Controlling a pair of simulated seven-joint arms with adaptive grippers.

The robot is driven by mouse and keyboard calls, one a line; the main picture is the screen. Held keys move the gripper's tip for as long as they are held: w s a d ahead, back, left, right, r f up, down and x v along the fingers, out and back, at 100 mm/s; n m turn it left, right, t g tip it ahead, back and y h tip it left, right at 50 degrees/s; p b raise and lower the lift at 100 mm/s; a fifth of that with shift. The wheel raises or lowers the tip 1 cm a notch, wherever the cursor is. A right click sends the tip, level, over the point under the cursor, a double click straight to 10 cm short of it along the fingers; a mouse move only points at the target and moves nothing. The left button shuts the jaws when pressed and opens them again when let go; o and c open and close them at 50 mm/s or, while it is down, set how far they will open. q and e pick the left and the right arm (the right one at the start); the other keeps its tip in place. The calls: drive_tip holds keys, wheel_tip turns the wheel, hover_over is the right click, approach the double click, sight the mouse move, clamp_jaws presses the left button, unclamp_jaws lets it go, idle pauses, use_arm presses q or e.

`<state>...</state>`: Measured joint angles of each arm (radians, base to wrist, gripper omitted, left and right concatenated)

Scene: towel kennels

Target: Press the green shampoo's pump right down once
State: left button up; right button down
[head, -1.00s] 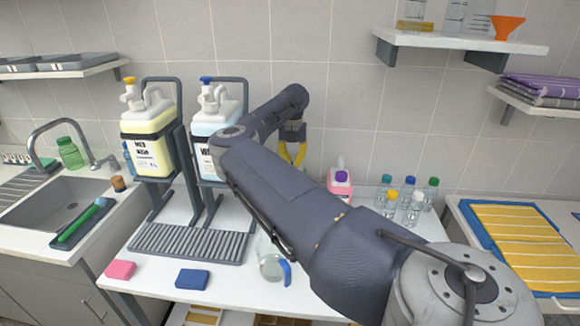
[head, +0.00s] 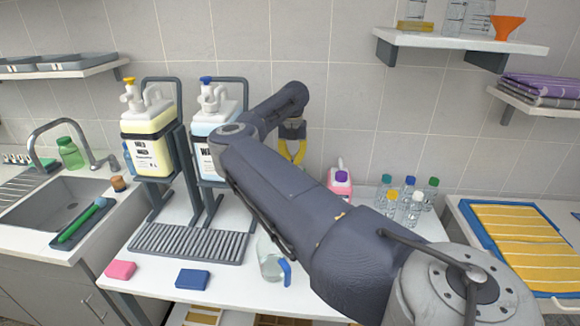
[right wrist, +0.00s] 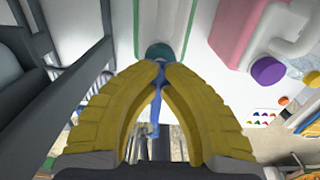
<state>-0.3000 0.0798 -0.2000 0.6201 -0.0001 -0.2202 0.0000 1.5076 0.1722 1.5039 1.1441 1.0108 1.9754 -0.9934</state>
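In the right wrist view a round teal-green pump top (right wrist: 159,50) shows just beyond my fingertips, in front of a pale body with green edges. I take this to be the green shampoo; most of it is hidden by my fingers. In the head view my right arm hides it. My right gripper (head: 292,157) points down, its yellow fingers drawn together at the tips, with nothing clearly held. In the right wrist view the tips (right wrist: 160,70) overlap the pump top's lower edge; I cannot tell if they touch. My left gripper is not in view.
A pink bottle with a purple cap (head: 341,178) stands right of my gripper. Yellow (head: 148,155) and pale blue (head: 203,158) pump jugs stand in dark racks to the left. Several small capped bottles (head: 412,207) stand right. A clear jug (head: 270,262) is near the front.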

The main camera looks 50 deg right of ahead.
drive_tip(key=shift+r, duration=2.8)
drive_tip(key=shift+r, duration=0.1)
drive_tip(key=shift+r, duration=2.9)
